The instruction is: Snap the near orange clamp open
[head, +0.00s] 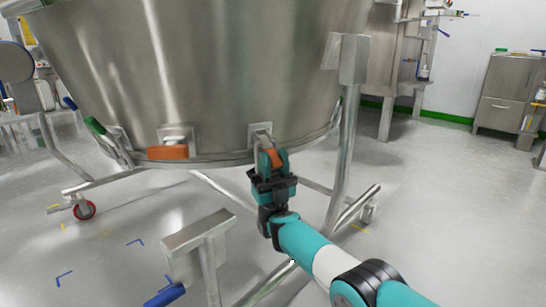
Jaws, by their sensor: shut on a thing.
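Two orange clamps sit on the lower rim of the big steel bowl (200,65). The left orange clamp (167,153) lies flat and level against the rim, with a steel bracket above it. The right orange clamp (265,160) hangs below its own steel bracket and is partly hidden by my gripper (272,172). My gripper is shut on this right clamp from below. The fingers cover much of the clamp, so its exact angle is hard to tell.
A green handle (95,126) sits at the rim's left. Tubular steel legs (340,160) and a steel bar (198,231) stand close around my arm. A red-wheeled castor (84,209) is at the left. Open floor lies to the right, before a steel cabinet (505,95).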

